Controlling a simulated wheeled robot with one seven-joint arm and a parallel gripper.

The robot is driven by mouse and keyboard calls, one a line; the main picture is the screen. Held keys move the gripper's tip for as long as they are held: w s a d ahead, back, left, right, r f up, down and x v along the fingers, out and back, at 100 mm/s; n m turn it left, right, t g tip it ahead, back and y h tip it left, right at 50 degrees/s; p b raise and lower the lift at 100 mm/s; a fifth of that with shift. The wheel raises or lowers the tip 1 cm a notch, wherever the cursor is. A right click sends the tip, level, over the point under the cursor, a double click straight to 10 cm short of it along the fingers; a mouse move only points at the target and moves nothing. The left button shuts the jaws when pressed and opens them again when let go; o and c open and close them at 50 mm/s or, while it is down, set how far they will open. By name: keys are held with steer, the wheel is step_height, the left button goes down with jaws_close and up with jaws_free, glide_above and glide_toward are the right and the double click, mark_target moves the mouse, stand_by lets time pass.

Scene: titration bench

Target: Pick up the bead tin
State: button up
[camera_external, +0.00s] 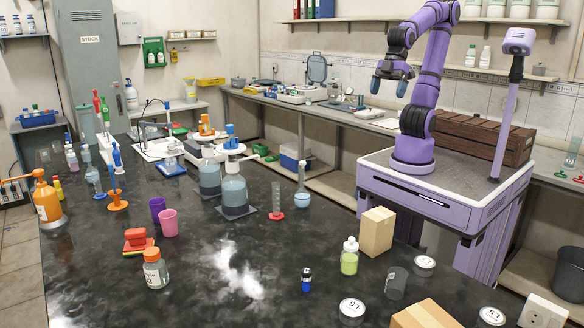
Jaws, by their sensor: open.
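My gripper (389,84) hangs at the end of my purple arm at the upper right, high above the benches. Its fingers are apart, and nothing shows between them. Several small round containers with pale, marked lids stand on the dark bench at the front right: one lid (352,307) near the front edge, one (424,262) behind the grey cup and one (492,315) at the far right. Any of these may be the bead tin; the markings are too small to tell. My gripper is far from all of them.
A green-filled bottle (349,256), a cardboard box (376,231), a dark grey cup (396,283) and a small blue-black vial (306,279) stand close to the round containers. Glassware crowds the bench's back left. The bench's front middle is mostly clear.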

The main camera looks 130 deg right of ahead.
steer(key=w+a+f+n+g, duration=0.1)
steer(key=w+a+f, duration=0.4)
steer(key=w+a, duration=0.3)
steer(key=n+g, duration=0.2)
steer(key=n, duration=0.1)
glide_above(425, 261)
step_height(425, 261, down, 26)
step_height(425, 261, down, 11)
steer(key=shift+w+r, duration=0.1)
steer(key=c, duration=1)
